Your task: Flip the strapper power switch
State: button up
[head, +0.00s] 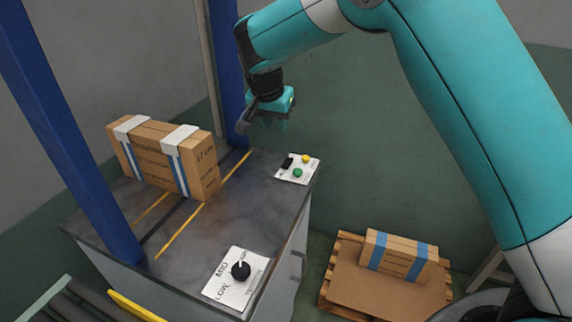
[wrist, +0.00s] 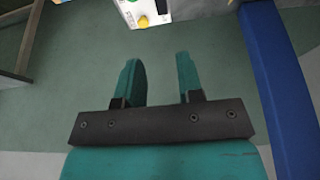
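The strapper's power switch looks to be the small black rocker (head: 287,162) on a white panel (head: 284,175) at the right rear edge of the grey strapper table (head: 255,205). A yellow button (head: 305,158) and a green button (head: 298,173) share that panel. My gripper (head: 277,123) hangs above and behind the panel, apart from it. In the wrist view my gripper (wrist: 158,68) has its two teal fingers spread with nothing between them. The panel's edge (wrist: 128,14) and the yellow button (wrist: 143,21) show at the top there; the switch is mostly cut off.
A strapped carton (head: 160,155) stands on the table between blue posts (head: 75,130). A tension dial (head: 241,271) sits on the table's front corner. A pallet (head: 335,285) with another carton (head: 398,255) lies on the floor at right. Space above the switch panel is clear.

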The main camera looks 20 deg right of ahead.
aim_at(287, 163)
jog(key=x, duration=1.7)
jog(key=shift+w+f+p, duration=0.2)
jog(key=shift+w+p, duration=0.1)
jog(key=shift+p, duration=0.1)
